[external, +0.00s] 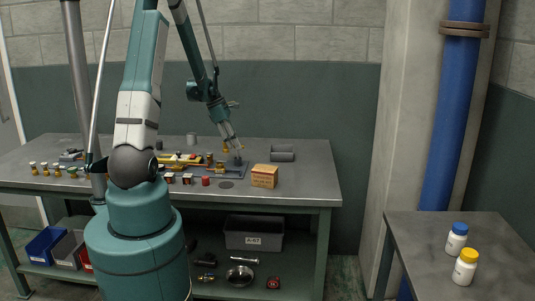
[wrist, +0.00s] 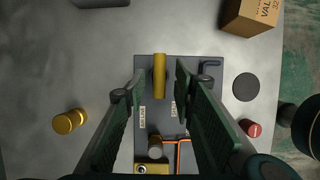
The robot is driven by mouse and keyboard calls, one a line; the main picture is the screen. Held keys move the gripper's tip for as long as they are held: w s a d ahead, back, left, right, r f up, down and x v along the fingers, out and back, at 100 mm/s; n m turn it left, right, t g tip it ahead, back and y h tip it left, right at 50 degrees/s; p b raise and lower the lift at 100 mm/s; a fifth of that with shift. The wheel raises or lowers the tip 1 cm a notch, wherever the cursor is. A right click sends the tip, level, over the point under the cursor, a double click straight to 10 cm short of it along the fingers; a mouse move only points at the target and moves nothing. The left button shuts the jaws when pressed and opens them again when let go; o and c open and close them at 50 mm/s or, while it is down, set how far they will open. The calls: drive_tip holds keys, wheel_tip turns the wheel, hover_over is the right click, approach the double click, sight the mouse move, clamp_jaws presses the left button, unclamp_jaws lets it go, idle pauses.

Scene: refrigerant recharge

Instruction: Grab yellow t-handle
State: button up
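The yellow t-handle (wrist: 159,76) shows in the wrist view as an upright yellow bar over a grey plate (wrist: 190,62) with small labels. My gripper (wrist: 158,84) is open. Its two dark green fingers stand to the left and right of the handle's near part, with a visible gap on each side. I cannot tell how far the fingertips are above the handle. In the external view my gripper (external: 236,148) points down over the workbench, and a small yellow piece (external: 226,148) shows beside its fingers.
A side table (external: 490,260) holds two white bottles.

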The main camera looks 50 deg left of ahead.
sight(238, 155)
drive_tip(key=shift+x, duration=1.8)
clamp_jaws()
